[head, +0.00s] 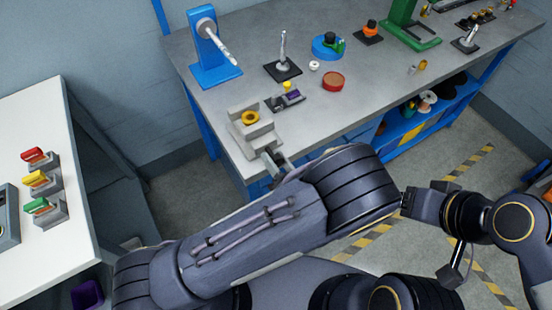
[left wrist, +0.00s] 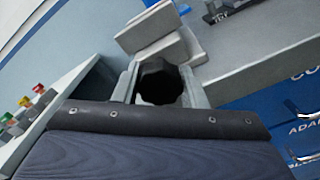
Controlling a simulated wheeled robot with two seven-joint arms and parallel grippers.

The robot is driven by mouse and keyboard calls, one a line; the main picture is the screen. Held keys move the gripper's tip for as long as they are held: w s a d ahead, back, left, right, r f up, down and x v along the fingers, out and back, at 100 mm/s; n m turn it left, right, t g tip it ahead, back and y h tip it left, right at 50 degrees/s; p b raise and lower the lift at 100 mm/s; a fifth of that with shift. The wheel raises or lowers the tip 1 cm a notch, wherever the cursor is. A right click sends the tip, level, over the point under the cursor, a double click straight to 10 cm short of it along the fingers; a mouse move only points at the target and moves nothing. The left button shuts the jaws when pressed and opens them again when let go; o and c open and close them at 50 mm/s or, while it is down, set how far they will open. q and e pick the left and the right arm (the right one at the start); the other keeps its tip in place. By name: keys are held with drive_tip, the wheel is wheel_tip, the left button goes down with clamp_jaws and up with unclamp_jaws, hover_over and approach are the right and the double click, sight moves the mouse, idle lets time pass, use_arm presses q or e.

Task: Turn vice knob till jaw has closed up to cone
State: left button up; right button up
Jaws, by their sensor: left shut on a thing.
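The grey vice (head: 258,133) stands at the near left edge of the workbench. A yellow cone (head: 250,117), seen from above with a dark centre, sits between its jaws. I cannot tell whether the near jaw touches the cone. The black vice knob (left wrist: 160,82) shows in the left wrist view, between the two grey fingers of my left gripper (left wrist: 160,88). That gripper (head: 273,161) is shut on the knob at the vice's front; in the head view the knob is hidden. The vice's grey blocks (left wrist: 158,30) show beyond the knob.
On the workbench (head: 385,80) a purple-and-grey block (head: 288,100), a red round tin (head: 332,81), a blue stand (head: 211,55) and other fixtures stand behind and right of the vice. A white table (head: 30,115) with coloured switches (head: 42,182) is at left.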

idle(0.4)
use_arm(q)
drive_tip(key=o, duration=1)
drive_tip(key=shift+f, duration=0.1)
